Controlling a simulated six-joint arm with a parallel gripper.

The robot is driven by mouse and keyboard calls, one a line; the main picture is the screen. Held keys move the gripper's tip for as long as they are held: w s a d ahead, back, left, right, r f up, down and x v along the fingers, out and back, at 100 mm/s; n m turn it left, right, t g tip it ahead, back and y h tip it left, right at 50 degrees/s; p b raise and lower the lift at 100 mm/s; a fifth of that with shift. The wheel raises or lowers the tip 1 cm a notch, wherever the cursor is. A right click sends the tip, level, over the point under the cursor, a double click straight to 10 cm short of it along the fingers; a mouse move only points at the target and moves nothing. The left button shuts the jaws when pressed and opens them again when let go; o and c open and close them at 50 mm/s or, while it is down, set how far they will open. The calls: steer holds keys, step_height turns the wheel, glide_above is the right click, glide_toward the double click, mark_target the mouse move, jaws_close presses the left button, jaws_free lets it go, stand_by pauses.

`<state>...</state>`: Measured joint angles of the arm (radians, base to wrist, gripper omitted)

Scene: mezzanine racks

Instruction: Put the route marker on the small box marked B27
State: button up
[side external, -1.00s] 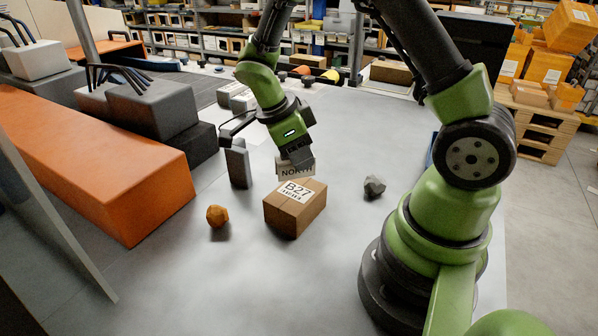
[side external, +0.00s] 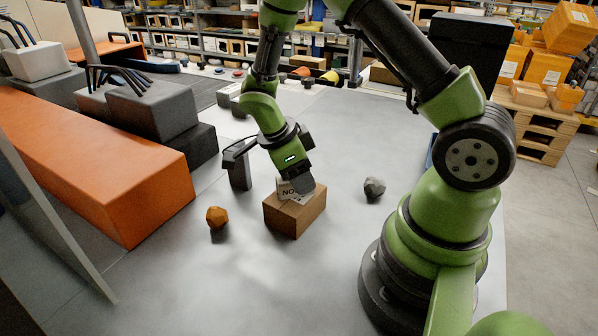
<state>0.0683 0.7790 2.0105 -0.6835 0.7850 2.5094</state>
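The small brown cardboard box (side external: 296,218) stands on the grey table in the side view. My gripper (side external: 302,186) is directly above it, pointing down at its top. The route marker (side external: 285,190), a pale plate with dark letters starting "NO", is at the gripper's fingers and looks tilted. My gripper appears shut on it and covers its right part. The marker is at the box's top face, seemingly touching it, though the exact contact is hard to see. The marker and gripper hide most of the B27 label on the box top.
An orange lump (side external: 216,217) lies left of the box and a grey stone (side external: 374,187) right of it. A dark grey upright block (side external: 239,172) stands behind left. A long orange block (side external: 95,165) fills the left. The table in front is clear.

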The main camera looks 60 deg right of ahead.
steer(key=shift+r, duration=0.1)
steer(key=v, duration=1.2)
steer(key=s+a+r+n+t+y, duration=0.2)
steer(key=s+r+n+t, duration=0.3)
steer(key=n, duration=0.6)
steer(key=s+a+r+n+t+y, duration=0.3)
steer(key=s+n, duration=0.5)
steer(key=n, duration=0.4)
step_height(320, 180, up, 4)
steer(key=shift+s+a+f+t, duration=0.2)
steer(key=shift+a+t, duration=0.25)
steer(key=shift+t, duration=0.75)
